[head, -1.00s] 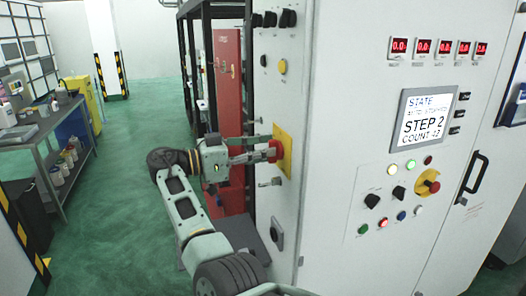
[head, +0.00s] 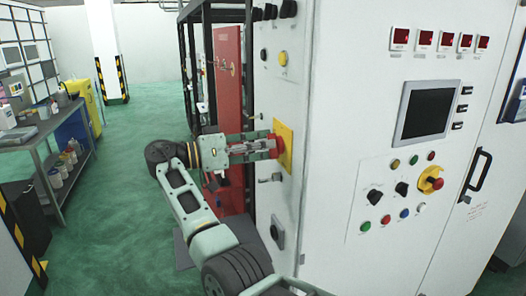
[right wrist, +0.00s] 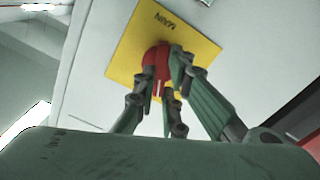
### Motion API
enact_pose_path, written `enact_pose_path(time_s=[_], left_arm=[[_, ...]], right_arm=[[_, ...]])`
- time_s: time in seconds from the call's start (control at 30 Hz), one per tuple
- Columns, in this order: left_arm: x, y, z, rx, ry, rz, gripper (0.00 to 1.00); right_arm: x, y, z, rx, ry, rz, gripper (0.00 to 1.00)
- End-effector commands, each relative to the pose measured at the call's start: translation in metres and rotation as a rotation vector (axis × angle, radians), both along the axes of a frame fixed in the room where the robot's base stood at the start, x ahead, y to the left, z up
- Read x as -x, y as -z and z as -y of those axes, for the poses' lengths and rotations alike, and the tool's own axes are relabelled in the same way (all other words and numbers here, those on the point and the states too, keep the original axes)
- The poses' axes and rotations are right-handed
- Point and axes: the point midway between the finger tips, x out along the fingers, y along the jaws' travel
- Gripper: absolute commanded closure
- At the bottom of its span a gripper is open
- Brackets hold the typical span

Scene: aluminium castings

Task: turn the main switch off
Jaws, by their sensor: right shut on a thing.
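The main switch is a red knob (right wrist: 156,62) on a yellow plate (right wrist: 125,48) lettered "MAIN". The plate also shows in the head view (head: 284,136) on the narrow side of the white cabinet (head: 340,110). My right gripper (head: 274,145) reaches it from the left, and its fingers (right wrist: 166,72) are shut on the red knob, hiding part of it. My left gripper is not in view.
A black door handle (head: 476,174) is at the right. A workbench (head: 48,135) stands far left. The green floor between is clear.

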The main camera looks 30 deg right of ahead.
Motion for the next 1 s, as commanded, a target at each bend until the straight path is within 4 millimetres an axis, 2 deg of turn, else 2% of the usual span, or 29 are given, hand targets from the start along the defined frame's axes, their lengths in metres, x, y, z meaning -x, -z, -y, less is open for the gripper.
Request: enact_pose_path(time_s=[0.5,1.0], left_arm=[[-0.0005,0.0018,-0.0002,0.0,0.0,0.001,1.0],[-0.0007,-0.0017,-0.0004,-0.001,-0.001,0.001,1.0]], right_arm=[[-0.0025,0.0005,0.0007,-0.102,0.0,-0.434,1.0],[-0.0031,0.0018,0.001,-0.145,0.0,-0.605,1.0]])
